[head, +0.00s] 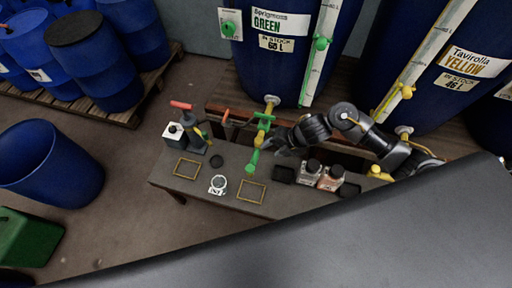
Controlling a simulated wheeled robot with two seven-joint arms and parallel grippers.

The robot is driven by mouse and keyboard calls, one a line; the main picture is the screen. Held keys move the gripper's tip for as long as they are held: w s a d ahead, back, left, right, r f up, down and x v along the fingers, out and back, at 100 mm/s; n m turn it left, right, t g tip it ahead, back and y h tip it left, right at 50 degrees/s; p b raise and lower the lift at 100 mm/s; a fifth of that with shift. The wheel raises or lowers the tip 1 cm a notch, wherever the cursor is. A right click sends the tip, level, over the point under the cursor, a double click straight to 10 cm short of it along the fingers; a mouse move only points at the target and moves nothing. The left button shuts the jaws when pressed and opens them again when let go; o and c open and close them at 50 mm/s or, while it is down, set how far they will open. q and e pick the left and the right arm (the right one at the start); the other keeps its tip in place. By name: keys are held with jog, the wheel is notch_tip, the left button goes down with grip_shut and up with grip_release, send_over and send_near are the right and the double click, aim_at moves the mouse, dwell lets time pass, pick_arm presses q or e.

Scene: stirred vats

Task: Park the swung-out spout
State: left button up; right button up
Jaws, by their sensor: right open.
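The green vat's spout (260,138) hangs from the outlet at the foot of the blue vat labelled "GREEN" (290,60). It has yellow and green parts and points out over the bench toward me, its green tip above the bench near a yellow outlined square. My right gripper (279,141) comes in from the right and is open, close beside the spout's right side. I cannot tell whether it touches the spout. My left gripper is not in view.
The grey bench (222,196) holds a small white-labelled jar (218,184), bottles (310,172) right of the spout and a dark red-handled device (193,130) at left. A second vat, labelled "YELLOW" (440,60), stands right. An open blue barrel (50,165) stands on the floor at left.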

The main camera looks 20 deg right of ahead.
aim_at(257, 158)
jog(key=x, duration=0.9)
jog(key=shift+s+f+b, duration=0.1)
jog(key=shift+f+b, duration=0.2)
jog(key=shift+f, duration=0.1)
jog(key=shift+a+f, duration=0.1)
jog(key=shift+f, duration=0.05)
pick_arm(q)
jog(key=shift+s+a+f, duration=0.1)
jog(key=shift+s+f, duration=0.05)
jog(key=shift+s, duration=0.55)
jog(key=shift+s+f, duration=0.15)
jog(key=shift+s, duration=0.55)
pick_arm(e)
jog(key=shift+a+f, duration=0.1)
jog(key=shift+f, duration=0.05)
